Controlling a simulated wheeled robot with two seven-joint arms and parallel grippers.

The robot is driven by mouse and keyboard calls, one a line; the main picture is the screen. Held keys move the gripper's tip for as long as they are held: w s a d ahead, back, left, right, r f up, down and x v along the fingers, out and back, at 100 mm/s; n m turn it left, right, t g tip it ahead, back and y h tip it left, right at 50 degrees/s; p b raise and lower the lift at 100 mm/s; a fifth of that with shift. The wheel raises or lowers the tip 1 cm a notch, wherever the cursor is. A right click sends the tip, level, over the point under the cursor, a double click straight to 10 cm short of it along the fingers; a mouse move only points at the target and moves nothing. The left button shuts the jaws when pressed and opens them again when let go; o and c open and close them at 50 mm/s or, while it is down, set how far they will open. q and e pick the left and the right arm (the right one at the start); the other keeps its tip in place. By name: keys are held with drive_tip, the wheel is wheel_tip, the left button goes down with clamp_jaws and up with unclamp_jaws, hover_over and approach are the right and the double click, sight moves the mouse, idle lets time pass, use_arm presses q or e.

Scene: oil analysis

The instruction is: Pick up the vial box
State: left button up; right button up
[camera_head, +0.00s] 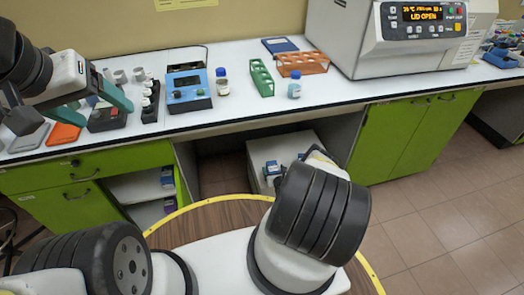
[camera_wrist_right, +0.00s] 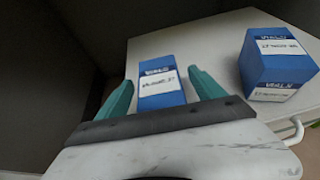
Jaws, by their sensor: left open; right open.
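A blue vial box (camera_wrist_right: 162,98) with a white label stands on a white surface in the right wrist view. My right gripper (camera_wrist_right: 160,78) is open, with one teal finger on each side of this box. I cannot tell whether the fingers touch it. A second blue box (camera_wrist_right: 277,62) with a white label stands to the right, apart from the gripper. In the head view, a small blue box (camera_head: 272,168) shows on the white cabinet top below the bench, and my right arm hides the right gripper. My left gripper (camera_head: 95,104) is open over the left part of the bench.
A green rack (camera_head: 261,78), an orange rack (camera_head: 302,63), small bottles and a blue device (camera_head: 188,90) stand on the bench. A white machine (camera_head: 400,38) stands at the right. The white cabinet (camera_head: 282,148) sits in a recess under the bench, between green cupboards.

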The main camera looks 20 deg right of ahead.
drive_tip(key=shift+w+f, duration=0.15)
drive_tip(key=shift+w, duration=0.2)
drive_tip(key=c, duration=1.7)
clamp_jaws()
drive_tip(key=shift+r, duration=0.25)
